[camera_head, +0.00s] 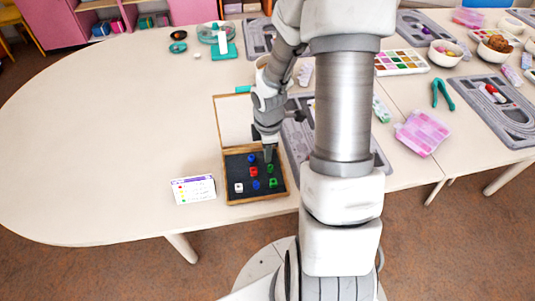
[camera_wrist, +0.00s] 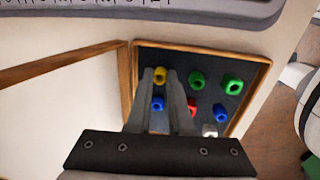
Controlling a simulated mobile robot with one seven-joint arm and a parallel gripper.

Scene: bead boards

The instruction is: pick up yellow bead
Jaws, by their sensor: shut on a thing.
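The yellow bead (camera_wrist: 160,75) shows in the wrist view between the tips of my gripper (camera_wrist: 159,82), near a corner of the dark-lined wooden box. My gripper is shut on it. Whether the bead still touches the box floor I cannot tell. In the head view my gripper (camera_head: 268,154) reaches down over the far right part of the box (camera_head: 230,202), and the yellow bead is hidden there.
Blue (camera_wrist: 158,103), green (camera_wrist: 197,80), red (camera_wrist: 191,105) and white (camera_wrist: 210,130) beads sit close by in the box. A card with colored marks (camera_head: 193,189) lies left of the box. A grey bead board (camera_head: 297,140) lies to the right. The table's left side is clear.

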